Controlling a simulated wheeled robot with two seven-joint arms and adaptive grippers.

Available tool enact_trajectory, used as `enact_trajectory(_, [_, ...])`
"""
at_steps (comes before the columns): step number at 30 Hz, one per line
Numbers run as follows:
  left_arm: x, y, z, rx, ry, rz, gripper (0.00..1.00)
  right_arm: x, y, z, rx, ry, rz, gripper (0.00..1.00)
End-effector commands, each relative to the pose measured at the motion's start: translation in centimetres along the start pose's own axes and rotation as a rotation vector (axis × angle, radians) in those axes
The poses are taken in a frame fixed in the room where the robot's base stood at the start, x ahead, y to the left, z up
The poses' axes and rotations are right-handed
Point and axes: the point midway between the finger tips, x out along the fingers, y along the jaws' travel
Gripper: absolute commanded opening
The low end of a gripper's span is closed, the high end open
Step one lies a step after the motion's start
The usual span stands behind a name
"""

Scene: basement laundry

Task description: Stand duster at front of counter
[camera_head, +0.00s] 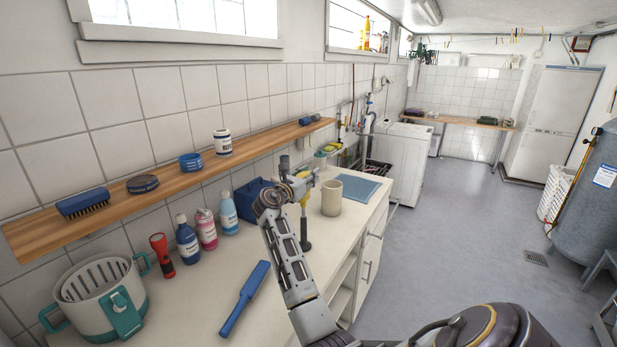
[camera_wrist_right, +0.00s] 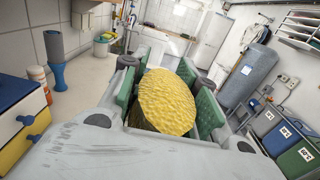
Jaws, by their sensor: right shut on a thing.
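The duster (camera_head: 304,231) is upright in my right gripper (camera_head: 299,186), over the front part of the counter (camera_head: 210,305). It has a yellow upper part and a dark lower part. In the right wrist view the yellow, bumpy top of the duster (camera_wrist_right: 167,100) lies between the green finger pads, and the gripper is shut on it. The dark lower end reaches down close to the counter top near its front edge; I cannot tell whether it touches. The fingers hide part of the duster. My left gripper is not in view.
A beige cup (camera_head: 331,199) stands right of the duster, before a blue mat (camera_head: 358,188). A blue box (camera_head: 250,199) and several bottles stand along the wall. A blue flat-headed tool (camera_head: 245,297) lies nearer, by a white-and-teal bucket (camera_head: 100,300).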

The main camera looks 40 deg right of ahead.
Motion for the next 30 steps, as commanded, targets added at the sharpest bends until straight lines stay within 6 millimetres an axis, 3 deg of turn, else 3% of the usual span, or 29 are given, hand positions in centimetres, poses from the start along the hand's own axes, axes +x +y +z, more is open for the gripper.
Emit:
enact_trajectory(2, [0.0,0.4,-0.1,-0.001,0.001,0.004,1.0,0.0,0.0,0.0,-0.001,0.001,0.0,0.0])
enact_trajectory(3, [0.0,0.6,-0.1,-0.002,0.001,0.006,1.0,0.0,0.0,-0.1,-0.001,0.001,0.0,0.33])
enact_trajectory(7, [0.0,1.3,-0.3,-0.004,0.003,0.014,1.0,0.0,0.0,-0.1,-0.001,0.001,0.0,0.5])
enact_trajectory(20, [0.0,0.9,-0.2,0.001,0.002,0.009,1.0,-0.2,0.0,0.0,0.0,0.001,0.0,0.51])
enact_trajectory(30, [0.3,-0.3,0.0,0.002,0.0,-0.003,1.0,-3.2,0.0,-0.1,0.001,0.001,0.001,0.51])
